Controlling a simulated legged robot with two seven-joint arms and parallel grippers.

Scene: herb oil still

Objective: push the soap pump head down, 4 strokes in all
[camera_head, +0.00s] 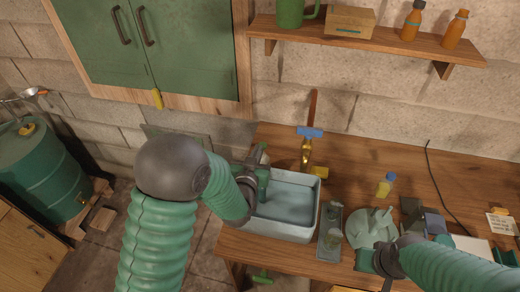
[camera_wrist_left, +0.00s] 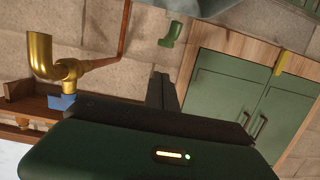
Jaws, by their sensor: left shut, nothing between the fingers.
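My left gripper (camera_head: 258,155) is shut and empty above the left rear rim of the sink (camera_head: 273,229). Its dark fingers (camera_wrist_left: 165,92) also show shut in the left wrist view. A small green curved piece (camera_wrist_left: 172,30) shows beyond the fingertips there, apart from them in the picture; it may be the soap pump head. In the head view my gripper covers most of that spot, and no pump bottle can be made out. My right gripper (camera_head: 370,260) is at the bench's front edge, beside a pale green round piece; its finger opening is unclear.
A brass tap (camera_head: 306,153) with a blue handle stands behind the sink. A grey tray (camera_head: 328,253), a yellow blue-capped bottle (camera_head: 386,186) and the pale green round piece (camera_head: 358,232) are right of the sink. A green cabinet (camera_head: 190,50) hangs behind left.

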